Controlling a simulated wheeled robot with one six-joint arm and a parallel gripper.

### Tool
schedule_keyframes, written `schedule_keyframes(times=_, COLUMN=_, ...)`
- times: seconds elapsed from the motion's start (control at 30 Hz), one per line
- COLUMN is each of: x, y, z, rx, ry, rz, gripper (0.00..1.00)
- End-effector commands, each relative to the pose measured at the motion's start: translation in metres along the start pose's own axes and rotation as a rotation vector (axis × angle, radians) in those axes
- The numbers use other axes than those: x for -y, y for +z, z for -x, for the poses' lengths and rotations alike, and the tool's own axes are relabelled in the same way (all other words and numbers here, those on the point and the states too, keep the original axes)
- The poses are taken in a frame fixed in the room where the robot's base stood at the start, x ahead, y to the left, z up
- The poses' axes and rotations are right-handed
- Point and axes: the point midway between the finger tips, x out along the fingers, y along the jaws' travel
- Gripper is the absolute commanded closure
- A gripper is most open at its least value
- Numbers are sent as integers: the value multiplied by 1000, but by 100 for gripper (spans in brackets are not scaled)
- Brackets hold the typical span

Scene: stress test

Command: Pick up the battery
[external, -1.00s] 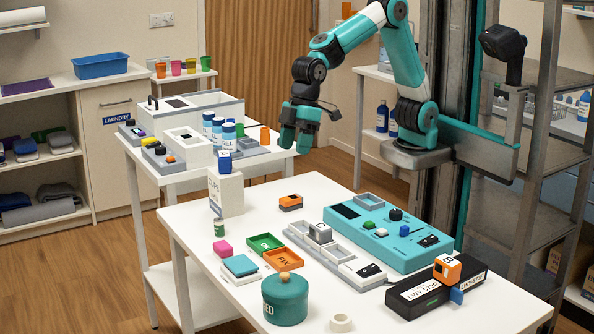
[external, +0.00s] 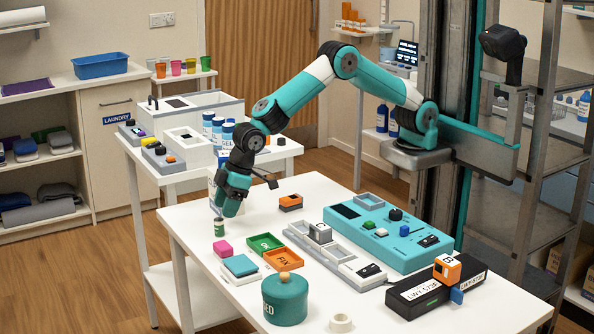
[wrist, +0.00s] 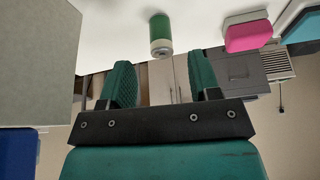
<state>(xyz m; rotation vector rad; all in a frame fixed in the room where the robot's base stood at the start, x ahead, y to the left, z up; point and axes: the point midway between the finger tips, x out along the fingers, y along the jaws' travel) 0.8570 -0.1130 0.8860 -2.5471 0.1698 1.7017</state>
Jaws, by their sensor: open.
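The battery, a small upright cylinder with a green body and pale end (external: 219,228), stands near the left edge of the white table (external: 330,190). It also shows in the wrist view (wrist: 160,35), beyond the fingertips and roughly centred between them. My teal gripper (external: 226,208) is just above and beside it in the external view. In the wrist view my gripper (wrist: 162,75) has its two fingers spread with nothing between them. The battery appears apart from the fingers.
A pale box (external: 212,186) stands close behind my gripper, mostly hidden by it; a large pale block fills the left of the wrist view (wrist: 38,60). A pink block (external: 222,248) lies near the battery. Trays, a teal jar (external: 285,300) and a teal panel (external: 400,243) lie farther right.

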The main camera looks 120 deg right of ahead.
Motion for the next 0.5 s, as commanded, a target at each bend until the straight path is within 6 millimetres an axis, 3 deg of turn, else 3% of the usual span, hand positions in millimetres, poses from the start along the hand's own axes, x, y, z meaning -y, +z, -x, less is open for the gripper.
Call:
schedule_keyframes(times=0.17, x=0, y=0, z=-12, rx=2, ry=0, rz=0, gripper=43)
schedule_keyframes(times=0.4, x=1, y=-1, z=-48, rx=2, ry=0, rz=0, gripper=43)
schedule_keyframes(times=0.5, x=1, y=-1, z=-55, rx=1, ry=0, rz=1, gripper=43)
